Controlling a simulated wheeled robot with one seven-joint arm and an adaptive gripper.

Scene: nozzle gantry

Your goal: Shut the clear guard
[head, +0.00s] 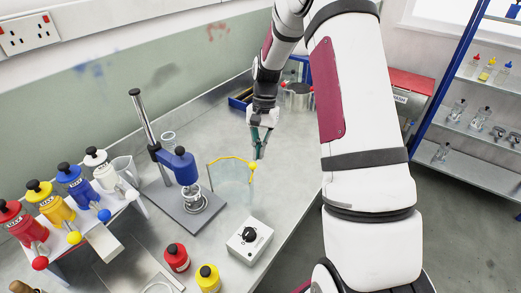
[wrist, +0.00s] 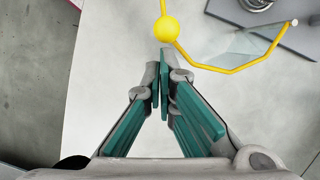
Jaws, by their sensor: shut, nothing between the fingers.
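The clear guard (head: 231,176) is a see-through panel with a yellow edge and a yellow ball knob (head: 252,166). It stands to the right of the blue stand (head: 180,165), swung out from it. In the wrist view the guard's yellow rim (wrist: 232,70) and ball knob (wrist: 167,29) are at the top, just beyond my fingertips. My gripper (head: 257,156) points down beside the knob, shut and empty; its closed fingertips (wrist: 160,62) show below the knob in the wrist view. I cannot tell whether they touch it.
A white box with a black dial (head: 249,240) sits in front of the guard. A rack of colored bottles (head: 72,185) is at left. A blue tray (head: 240,100) lies behind. The bench's right edge is close.

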